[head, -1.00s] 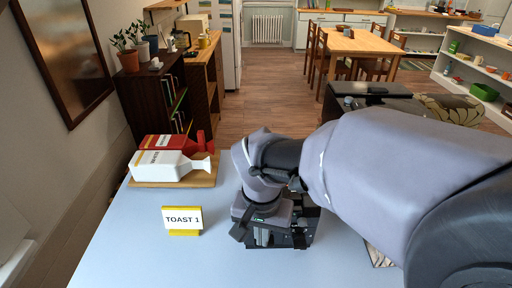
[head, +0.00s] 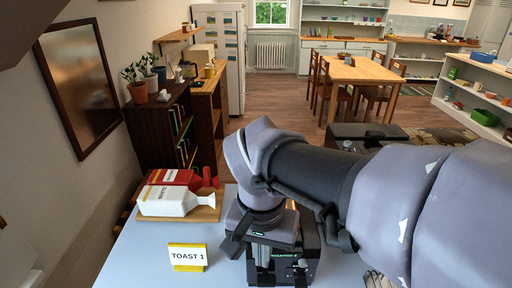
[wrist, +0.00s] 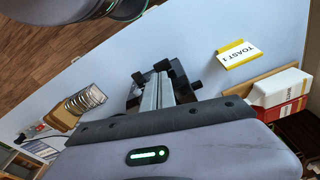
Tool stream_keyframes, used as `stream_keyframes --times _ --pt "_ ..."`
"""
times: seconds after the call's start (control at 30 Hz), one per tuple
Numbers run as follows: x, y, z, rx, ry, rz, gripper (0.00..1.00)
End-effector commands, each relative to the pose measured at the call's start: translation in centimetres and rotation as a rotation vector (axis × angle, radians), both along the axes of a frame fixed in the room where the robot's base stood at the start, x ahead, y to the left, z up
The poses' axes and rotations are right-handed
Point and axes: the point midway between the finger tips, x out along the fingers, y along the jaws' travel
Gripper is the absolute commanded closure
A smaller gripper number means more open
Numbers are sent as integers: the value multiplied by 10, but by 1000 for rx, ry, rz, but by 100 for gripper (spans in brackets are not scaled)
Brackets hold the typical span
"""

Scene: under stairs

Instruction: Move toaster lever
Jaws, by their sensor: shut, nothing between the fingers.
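The black toaster (head: 308,262) stands on the pale blue table, with green lettering on its front and a small knob or lever (head: 302,264) at its front right. My gripper (head: 262,258) is over the toaster's left part, close against it. I cannot tell whether it touches the lever. A yellow-edged sign reading "TOAST 1" (head: 187,257) stands left of the toaster.
A white carton (head: 168,201) and a red carton (head: 178,178) lie on a wooden board (head: 209,213) behind the sign. The table between sign and board is clear.

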Motion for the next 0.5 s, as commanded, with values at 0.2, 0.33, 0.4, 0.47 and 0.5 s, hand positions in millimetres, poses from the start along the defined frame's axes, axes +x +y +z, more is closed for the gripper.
stream_keyframes --times 0.2,0.33,0.4,0.47,0.5 --pt "-3 1 39 1 0 0 100" --pt "-4 1 45 0 0 1 100" --pt "-5 1 46 -1 0 1 100" --pt "-5 1 45 -1 1 1 100" --pt "-5 1 45 -1 1 1 100"
